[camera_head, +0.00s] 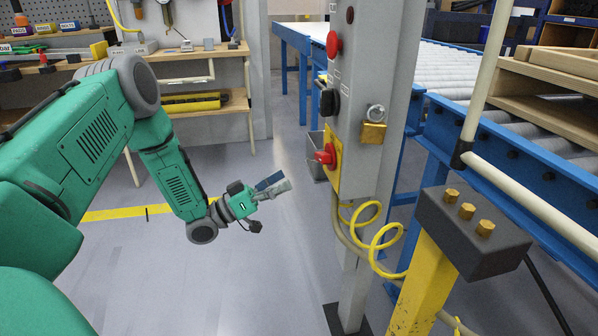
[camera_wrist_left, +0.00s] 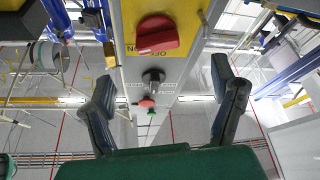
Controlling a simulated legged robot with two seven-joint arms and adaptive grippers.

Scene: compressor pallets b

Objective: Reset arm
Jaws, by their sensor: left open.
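My left arm is green and comes in from the left in the head view. My left gripper (camera_head: 272,187) is open and empty, with its fingers apart, left of a grey control post (camera_head: 372,95). The post carries a red rotary switch (camera_head: 325,155) on a yellow plate, a black switch (camera_head: 328,101) and a red button (camera_head: 334,44). In the left wrist view the two fingers of the gripper (camera_wrist_left: 165,95) stand wide apart, with the red switch (camera_wrist_left: 157,34) beyond them. No contact with the post shows. My right gripper is not in view.
A brass padlock (camera_head: 373,133) hangs on the post, and a yellow coiled cable (camera_head: 377,240) hangs lower. A roller conveyor (camera_head: 455,75) with a blue frame lies to the right. A yellow post (camera_head: 425,285) stands front right. A workbench (camera_head: 195,55) is behind. Open floor lies below the gripper.

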